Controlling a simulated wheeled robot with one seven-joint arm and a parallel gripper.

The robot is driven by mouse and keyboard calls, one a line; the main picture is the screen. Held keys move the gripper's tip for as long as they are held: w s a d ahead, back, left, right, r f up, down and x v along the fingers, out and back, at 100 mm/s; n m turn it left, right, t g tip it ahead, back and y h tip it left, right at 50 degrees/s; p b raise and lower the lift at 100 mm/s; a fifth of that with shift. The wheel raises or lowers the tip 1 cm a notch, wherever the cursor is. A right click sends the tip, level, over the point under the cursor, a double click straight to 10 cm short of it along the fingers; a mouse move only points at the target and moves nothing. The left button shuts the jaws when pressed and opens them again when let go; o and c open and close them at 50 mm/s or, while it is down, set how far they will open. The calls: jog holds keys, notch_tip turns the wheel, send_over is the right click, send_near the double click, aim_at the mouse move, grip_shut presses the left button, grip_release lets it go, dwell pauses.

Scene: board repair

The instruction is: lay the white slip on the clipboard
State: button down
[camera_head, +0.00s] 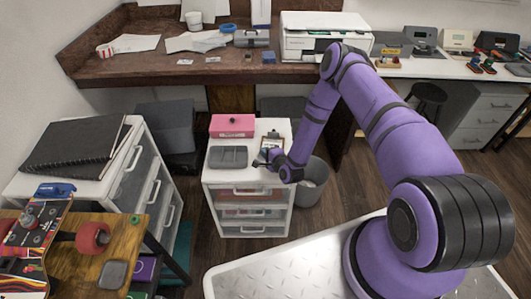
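My gripper (262,160) is at the top of the small white drawer cabinet (250,180). It is small and dark in this view, and I cannot tell whether its fingers are open or shut or hold anything. What looks like the clipboard (272,138), small with a pale face, lies on the cabinet top just behind the gripper, which partly hides it. A small white slip (185,62) lies on the brown desk at the back, left of the middle. I cannot tell whether this is the task's slip.
A pink box (232,125) and a grey tray (228,157) share the cabinet top. A grey bin (313,185) stands to its right. Loose papers (198,41) and a printer (325,38) are on the desk. A skateboard (38,235) lies on the wooden table at left.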

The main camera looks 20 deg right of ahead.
jog(key=c, duration=1.3)
grip_release()
jog(key=v, duration=1)
jog(key=shift+s, duration=0.4)
